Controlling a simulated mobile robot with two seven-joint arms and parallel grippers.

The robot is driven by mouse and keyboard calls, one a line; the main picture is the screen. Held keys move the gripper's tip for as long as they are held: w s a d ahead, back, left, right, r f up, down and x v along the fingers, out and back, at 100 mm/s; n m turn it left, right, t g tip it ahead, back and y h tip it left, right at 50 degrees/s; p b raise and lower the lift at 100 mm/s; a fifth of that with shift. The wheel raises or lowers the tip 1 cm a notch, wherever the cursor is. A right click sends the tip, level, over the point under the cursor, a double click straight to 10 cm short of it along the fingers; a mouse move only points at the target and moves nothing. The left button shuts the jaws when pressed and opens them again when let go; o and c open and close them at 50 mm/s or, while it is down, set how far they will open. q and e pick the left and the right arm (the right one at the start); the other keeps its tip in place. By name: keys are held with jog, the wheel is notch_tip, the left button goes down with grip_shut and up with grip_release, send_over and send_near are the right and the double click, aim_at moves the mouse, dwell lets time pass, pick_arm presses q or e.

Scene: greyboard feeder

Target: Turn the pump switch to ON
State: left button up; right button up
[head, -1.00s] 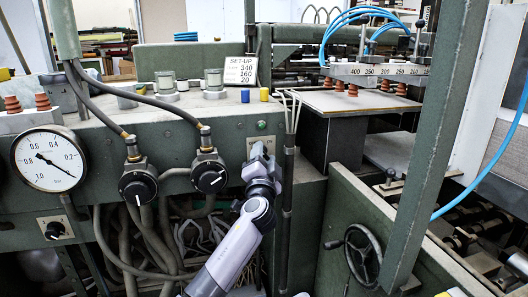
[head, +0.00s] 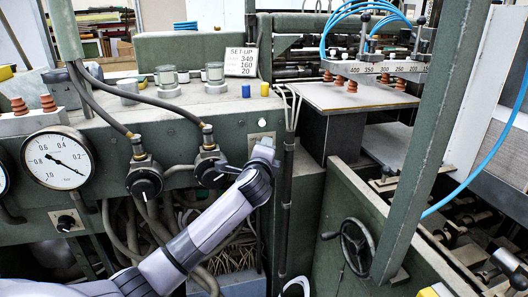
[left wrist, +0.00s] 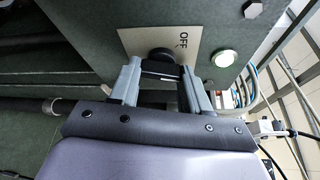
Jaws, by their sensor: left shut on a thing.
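The pump switch is a black knob (left wrist: 162,55) on a pale plate (left wrist: 128,40) marked OFF in the left wrist view. My left gripper (left wrist: 160,74) is shut on the knob, one finger on each side. The fingers hide part of the knob and plate, so I cannot tell its exact setting; any ON mark is hidden. In the head view my left gripper (head: 264,150) is at the green machine panel, below a small round lamp (head: 262,122), and covers the switch. My right gripper is not in view.
Two black regulator knobs, one of them (head: 145,184) further left, and a pressure gauge (head: 57,158) sit left of my gripper. Another small black knob (head: 66,222) is lower left. A vertical post (head: 287,200) stands close right of my gripper. Hoses hang below.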

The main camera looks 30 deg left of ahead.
pick_arm(q)
jog(key=m+g, duration=0.2)
jog(key=m, duration=0.2)
jog(key=shift+m, duration=0.3)
jog(key=shift+g, duration=0.3)
dwell(0.3)
jog(key=o, duration=1.1)
jog(key=shift+c, duration=0.2)
jog(key=shift+r, duration=0.1)
jog(key=v, duration=0.7)
jog(key=shift+d, duration=0.15)
